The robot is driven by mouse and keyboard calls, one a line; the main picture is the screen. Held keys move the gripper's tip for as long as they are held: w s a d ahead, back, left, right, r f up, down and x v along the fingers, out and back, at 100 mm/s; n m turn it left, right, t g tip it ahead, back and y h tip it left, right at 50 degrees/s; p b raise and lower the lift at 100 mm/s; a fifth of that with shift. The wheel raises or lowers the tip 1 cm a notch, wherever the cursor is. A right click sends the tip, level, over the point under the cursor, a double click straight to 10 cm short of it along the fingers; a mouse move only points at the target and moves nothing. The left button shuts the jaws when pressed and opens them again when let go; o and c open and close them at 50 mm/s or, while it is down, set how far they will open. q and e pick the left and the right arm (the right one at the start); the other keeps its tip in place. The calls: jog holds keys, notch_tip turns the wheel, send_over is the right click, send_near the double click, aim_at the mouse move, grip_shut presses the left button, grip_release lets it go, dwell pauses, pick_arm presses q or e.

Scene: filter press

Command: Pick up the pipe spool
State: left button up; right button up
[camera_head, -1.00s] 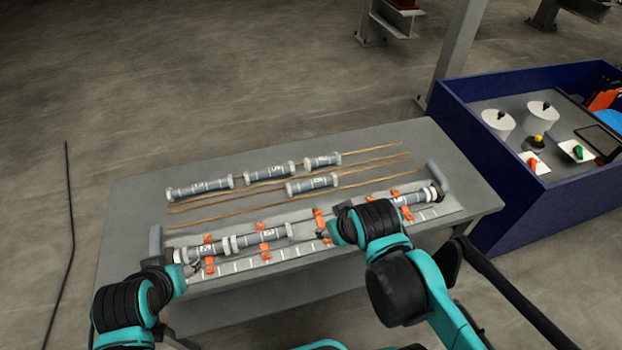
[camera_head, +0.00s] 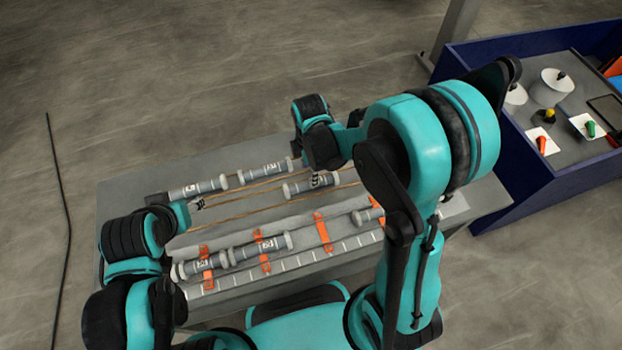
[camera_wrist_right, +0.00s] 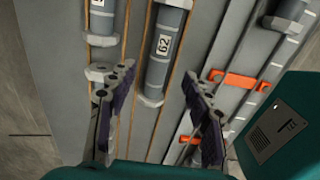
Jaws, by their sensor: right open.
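Several grey pipe spools with pale flanged ends lie on the table; the task does not single one out. One marked 62 (camera_wrist_right: 163,50) lies ahead of and between the fingertips of my right gripper (camera_wrist_right: 158,88), which is open and empty. That appears to be the middle spool (camera_head: 305,185) in the head view. A back-row spool (camera_wrist_right: 102,18) is at the left in the wrist view, and another flange (camera_wrist_right: 100,72) is beside the left finger. My left gripper (camera_head: 197,205) is over the table's left part; its jaws are too small to judge. My right arm hides part of the table.
Thin brown rods (camera_head: 240,192) run beside the spools. In front is a grey fixture with orange clamps (camera_head: 322,232) holding further spools (camera_head: 260,247). A blue-walled bin (camera_head: 520,200) stands right of the table (camera_head: 130,188). Floor behind the table is clear.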

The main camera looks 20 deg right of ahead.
notch_tip(320, 180, down, 6)
jog(key=shift+w+d+f+b, duration=0.1)
jog(key=shift+d+b, duration=0.05)
jog(key=shift+b, duration=1.05)
grip_shut()
